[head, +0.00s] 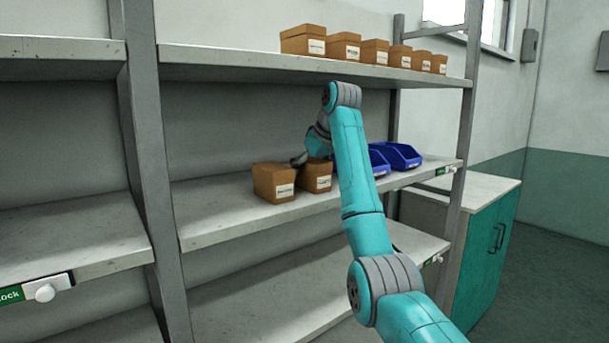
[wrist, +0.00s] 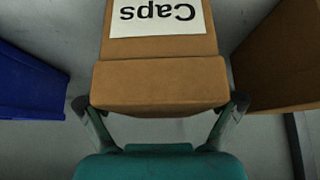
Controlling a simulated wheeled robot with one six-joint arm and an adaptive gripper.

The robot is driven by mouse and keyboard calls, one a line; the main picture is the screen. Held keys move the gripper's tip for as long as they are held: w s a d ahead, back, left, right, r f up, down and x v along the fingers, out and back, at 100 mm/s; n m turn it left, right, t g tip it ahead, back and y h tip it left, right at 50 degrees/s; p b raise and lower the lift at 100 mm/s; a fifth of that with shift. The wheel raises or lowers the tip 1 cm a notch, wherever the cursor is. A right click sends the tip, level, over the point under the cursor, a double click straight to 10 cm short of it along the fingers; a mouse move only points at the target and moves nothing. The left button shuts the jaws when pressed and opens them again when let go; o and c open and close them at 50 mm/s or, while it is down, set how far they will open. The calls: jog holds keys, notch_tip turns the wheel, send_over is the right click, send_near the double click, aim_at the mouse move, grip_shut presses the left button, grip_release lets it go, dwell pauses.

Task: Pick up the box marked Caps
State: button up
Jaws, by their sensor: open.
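The brown cardboard box marked Caps (wrist: 160,75) fills the middle of the wrist view, its white label upside down at the top. My gripper (wrist: 160,104) is open, with one fingertip at each side of the box's lower part in that view. The fingertips are close to its sides; I cannot tell whether they touch. In the head view, my gripper is partly hidden by my arm, at the middle shelf. A brown box (head: 315,178) just below it seems to be the Caps box, but its label is too small to read there.
Another brown box (head: 273,184) stands to the left on the middle shelf (head: 215,215); a box also shows right in the wrist view (wrist: 280,60). Blue bins (head: 400,155) stand on the other side. Several boxes line the upper shelf (head: 220,58). The lower shelf (head: 270,290) looks bare.

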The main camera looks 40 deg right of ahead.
jog(key=shift+a, duration=0.1)
jog(key=c, duration=1.4)
jog(key=shift+r, duration=0.25)
